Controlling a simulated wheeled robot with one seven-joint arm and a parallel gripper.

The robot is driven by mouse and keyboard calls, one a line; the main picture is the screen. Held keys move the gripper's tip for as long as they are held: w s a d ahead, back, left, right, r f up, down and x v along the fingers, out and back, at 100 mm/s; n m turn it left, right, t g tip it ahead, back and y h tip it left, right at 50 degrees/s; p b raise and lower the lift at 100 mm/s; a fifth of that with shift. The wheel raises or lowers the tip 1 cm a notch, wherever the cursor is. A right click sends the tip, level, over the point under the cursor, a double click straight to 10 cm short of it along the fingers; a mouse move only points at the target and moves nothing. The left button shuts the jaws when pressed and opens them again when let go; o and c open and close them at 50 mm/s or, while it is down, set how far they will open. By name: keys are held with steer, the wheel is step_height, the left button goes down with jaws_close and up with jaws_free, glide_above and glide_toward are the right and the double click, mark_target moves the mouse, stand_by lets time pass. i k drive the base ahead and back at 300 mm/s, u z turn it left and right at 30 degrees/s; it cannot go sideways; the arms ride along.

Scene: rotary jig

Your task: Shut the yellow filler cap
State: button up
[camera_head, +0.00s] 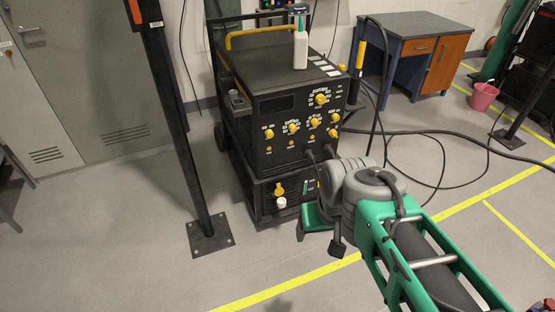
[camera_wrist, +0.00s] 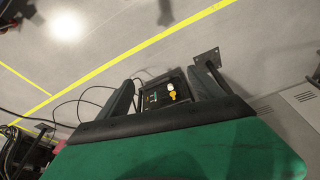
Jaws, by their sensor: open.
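The yellow filler cap (camera_head: 279,189) is on the front of the lower unit of the black machine (camera_head: 285,90). It stands up just above a white filler neck (camera_head: 281,203), which shows uncovered. In the wrist view the yellow cap (camera_wrist: 172,96) and the white neck (camera_wrist: 170,87) appear between the fingers, some distance beyond them. My gripper (camera_wrist: 160,78) is open with nothing between its fingers. In the head view it is to the right of the cap, in front of the machine, partly hidden by my arm.
A black post (camera_head: 180,120) on a floor plate stands left of the machine. A white bottle (camera_head: 300,48) is on top of the machine. Cables (camera_head: 440,135) run over the floor to the right. A desk (camera_head: 415,50) and pink bucket (camera_head: 483,96) are behind. Floor in front is clear.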

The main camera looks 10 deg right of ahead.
mark_target(279, 192)
steer(key=u, duration=0.3)
steer(key=k, duration=0.5)
steer(key=u, duration=1.4)
steer(key=i, duration=1.9)
steer(key=z, duration=0.9)
steer(key=i, duration=0.6)
